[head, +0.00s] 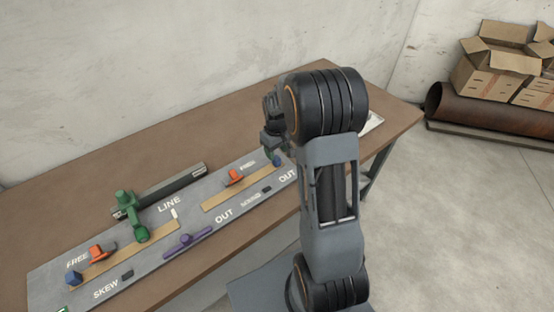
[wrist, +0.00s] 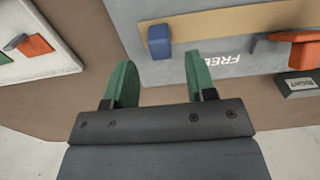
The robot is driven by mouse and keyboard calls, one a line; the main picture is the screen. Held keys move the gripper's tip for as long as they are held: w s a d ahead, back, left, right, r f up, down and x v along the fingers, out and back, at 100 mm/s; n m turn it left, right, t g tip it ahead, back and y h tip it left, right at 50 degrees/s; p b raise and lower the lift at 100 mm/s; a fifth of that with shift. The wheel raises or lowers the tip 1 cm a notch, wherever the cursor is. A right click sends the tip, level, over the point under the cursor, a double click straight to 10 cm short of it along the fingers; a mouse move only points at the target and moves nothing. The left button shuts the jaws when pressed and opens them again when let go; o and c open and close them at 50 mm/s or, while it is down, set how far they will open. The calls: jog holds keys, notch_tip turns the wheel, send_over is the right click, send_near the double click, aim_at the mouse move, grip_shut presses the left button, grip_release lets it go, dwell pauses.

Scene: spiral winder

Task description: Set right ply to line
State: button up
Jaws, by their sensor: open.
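The right ply appears to be the tan strip (head: 222,199) on the grey panel's right half. A blue block (head: 276,161) stands at its far end, partly hidden by my arm. In the wrist view the strip (wrist: 215,22) carries this blue block (wrist: 158,40), just beyond my fingertips. An orange-red clamp-like part (head: 234,177) sits on the strip; it also shows in the wrist view (wrist: 300,45). My gripper (wrist: 160,72) is open, with green fingers apart and nothing between them. The blue block lies ahead of the gap, apart from the fingers. The word LINE is printed mid-panel.
A purple handle (head: 187,240) lies at the panel's front edge. A pale board (wrist: 30,40) with small coloured parts lies left in the wrist view.

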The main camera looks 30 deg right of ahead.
aim_at(277, 158)
jog(key=shift+f, duration=2.55)
jog(key=shift+c, duration=0.4)
grip_shut()
